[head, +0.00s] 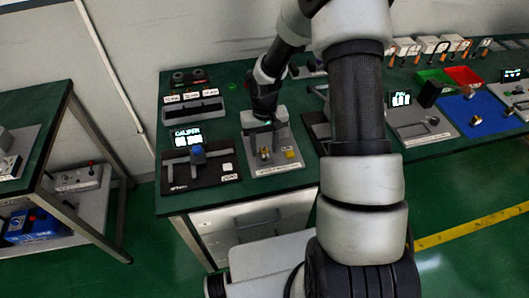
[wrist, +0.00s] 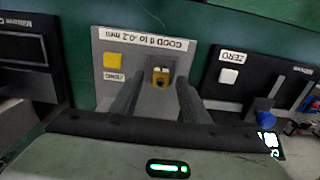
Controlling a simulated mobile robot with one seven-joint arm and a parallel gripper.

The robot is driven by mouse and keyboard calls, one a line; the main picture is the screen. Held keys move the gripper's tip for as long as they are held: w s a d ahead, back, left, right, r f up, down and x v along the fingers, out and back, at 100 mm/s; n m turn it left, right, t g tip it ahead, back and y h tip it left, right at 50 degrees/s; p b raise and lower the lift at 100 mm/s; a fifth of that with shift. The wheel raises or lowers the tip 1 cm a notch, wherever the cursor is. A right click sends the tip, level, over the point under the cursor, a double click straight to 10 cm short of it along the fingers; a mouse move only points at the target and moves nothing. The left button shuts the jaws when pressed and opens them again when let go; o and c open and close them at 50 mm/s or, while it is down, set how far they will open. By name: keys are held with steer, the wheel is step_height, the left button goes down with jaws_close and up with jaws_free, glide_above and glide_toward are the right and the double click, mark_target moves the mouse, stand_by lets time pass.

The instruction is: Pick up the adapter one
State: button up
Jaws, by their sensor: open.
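A small brass-coloured piece, which looks like the adapter (wrist: 161,77), sits on a grey fixture (wrist: 112,43) with a yellow button (wrist: 114,61). In the head view the adapter (head: 264,154) is on the same fixture, left of the yellow button. My gripper (wrist: 160,84) is open, its two dark fingers apart and pointing toward the adapter, which shows between their tips. In the head view my gripper (head: 264,120) is above the back of the fixture, its fingers hard to make out. I cannot tell whether the fingertips reach around the adapter.
A black caliper panel (head: 193,172) with a blue part stands left of the fixture on the green table (head: 172,202). A grey rack (head: 193,111) is behind it. A blue mat (head: 468,112) with small parts lies at the right. My arm hides the table's middle.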

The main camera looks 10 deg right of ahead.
steer(key=shift+f, duration=0.75)
jaws_close()
